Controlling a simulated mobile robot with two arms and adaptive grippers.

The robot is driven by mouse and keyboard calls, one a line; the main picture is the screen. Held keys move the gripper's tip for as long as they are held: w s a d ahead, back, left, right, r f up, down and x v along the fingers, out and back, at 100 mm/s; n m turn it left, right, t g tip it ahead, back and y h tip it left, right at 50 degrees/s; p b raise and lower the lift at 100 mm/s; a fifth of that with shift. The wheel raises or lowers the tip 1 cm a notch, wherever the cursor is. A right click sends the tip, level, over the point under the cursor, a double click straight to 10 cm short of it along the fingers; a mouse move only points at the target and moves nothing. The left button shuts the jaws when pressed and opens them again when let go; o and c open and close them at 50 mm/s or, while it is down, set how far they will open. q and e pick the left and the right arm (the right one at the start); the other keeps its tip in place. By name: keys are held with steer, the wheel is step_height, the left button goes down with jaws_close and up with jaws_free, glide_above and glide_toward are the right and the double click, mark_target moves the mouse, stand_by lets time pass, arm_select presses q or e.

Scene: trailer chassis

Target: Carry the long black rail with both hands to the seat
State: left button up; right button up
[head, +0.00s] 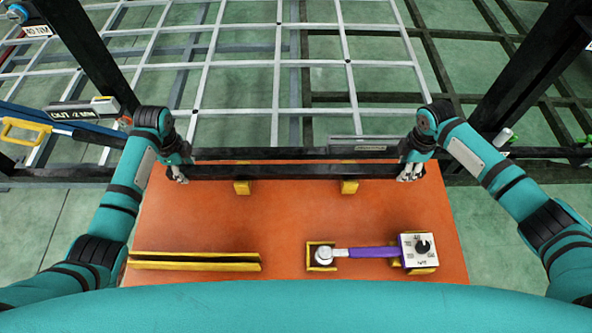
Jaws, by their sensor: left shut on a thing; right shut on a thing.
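The long black rail (295,172) lies level across the head view, over the far edge of the orange table. My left gripper (178,175) is shut on its left end. My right gripper (410,173) is shut on its right end. Two yellow blocks (242,187) and (349,187) show just below the rail in the picture; I cannot tell whether the rail touches them. A dark crossbar (270,154) of the frame runs parallel just behind the rail. I cannot tell which part is the seat.
The orange table (290,220) is bare in its middle. A yellow channel (195,262) lies at its near left. A purple-handled tool (375,252) and a dial box (419,250) sit near right. A grey grid frame (270,65) spreads beyond; dark posts stand left and right.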

arm_select(q)
jaws_close()
arm_select(e)
jaws_close()
arm_select(q)
steer(key=shift+w+r, duration=0.1)
steer(key=shift+r, duration=0.05)
arm_select(e)
steer(key=shift+w+r, duration=0.1)
steer(key=shift+r, duration=0.05)
